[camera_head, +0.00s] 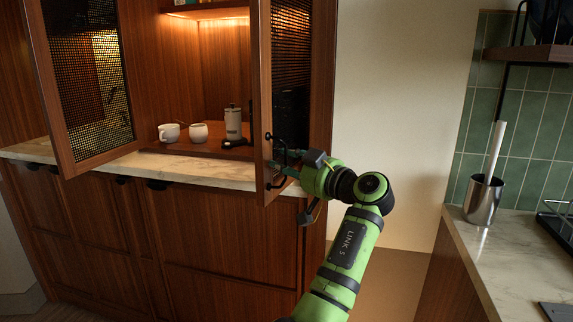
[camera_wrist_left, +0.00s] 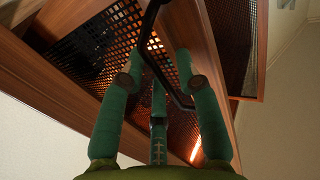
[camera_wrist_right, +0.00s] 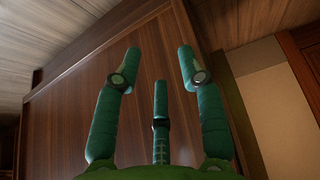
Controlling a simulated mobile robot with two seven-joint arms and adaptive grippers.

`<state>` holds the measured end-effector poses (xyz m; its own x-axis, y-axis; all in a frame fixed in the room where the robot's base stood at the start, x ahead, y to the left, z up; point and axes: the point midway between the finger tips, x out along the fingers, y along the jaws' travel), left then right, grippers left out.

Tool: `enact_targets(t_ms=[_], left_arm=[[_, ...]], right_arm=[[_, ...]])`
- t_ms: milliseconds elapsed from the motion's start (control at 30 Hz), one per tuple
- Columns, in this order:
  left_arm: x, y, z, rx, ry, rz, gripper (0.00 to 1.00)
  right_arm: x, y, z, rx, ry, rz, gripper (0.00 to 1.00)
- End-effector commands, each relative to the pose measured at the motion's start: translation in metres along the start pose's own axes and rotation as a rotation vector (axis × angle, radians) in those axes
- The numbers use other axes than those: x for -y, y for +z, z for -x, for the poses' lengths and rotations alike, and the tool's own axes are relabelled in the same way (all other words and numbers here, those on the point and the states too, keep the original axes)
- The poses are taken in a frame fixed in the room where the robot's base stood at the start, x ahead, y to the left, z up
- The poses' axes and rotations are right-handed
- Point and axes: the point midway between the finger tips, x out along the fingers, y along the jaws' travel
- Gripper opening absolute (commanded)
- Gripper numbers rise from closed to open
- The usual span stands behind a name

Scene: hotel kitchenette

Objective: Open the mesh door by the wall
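The mesh door by the wall (camera_head: 291,55) is the right-hand door of the wooden cabinet, beside the cream wall. It stands part open, seen almost edge-on, with a black bar handle (camera_head: 281,146). My left gripper (camera_head: 279,163) is at this handle. In the left wrist view the handle (camera_wrist_left: 151,42) passes between the spread fingers of my left gripper (camera_wrist_left: 158,58), which look open; I cannot tell whether they touch it. My right gripper (camera_wrist_right: 157,58) is open and empty, facing a wooden panel in the right wrist view; it is not visible in the head view.
The other mesh door (camera_head: 92,85) hangs open at the left. Two white cups (camera_head: 169,133) (camera_head: 198,132) and a grey-white canister (camera_head: 233,123) stand inside the cabinet. A marble counter edge (camera_head: 215,174) runs below. A second counter (camera_head: 500,245) with a metal cup (camera_head: 482,202) stands right.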

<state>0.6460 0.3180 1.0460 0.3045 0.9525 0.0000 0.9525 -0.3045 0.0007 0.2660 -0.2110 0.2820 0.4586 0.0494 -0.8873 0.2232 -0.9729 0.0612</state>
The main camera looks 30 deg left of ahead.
Motion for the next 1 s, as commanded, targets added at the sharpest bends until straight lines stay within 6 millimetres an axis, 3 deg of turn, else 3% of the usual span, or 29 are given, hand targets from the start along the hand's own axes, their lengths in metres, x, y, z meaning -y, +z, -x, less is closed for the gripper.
enact_targets(t_ms=[367,467,800,1000], left_arm=[[-0.001,0.000,0.005,0.000,0.002,-0.001,0.38],[-0.001,0.000,0.017,0.000,0.003,-0.001,0.38],[-0.001,0.000,0.087,0.000,0.004,-0.001,0.38],[-0.001,0.000,0.114,0.000,0.002,0.000,0.38]], right_arm=[[0.002,0.003,0.000,0.004,-0.002,0.001,0.40],[0.001,0.002,0.000,0.003,-0.002,0.001,0.40],[0.001,0.001,0.000,0.001,-0.001,0.000,0.40],[0.000,0.001,0.000,0.001,-0.001,0.000,0.40]])
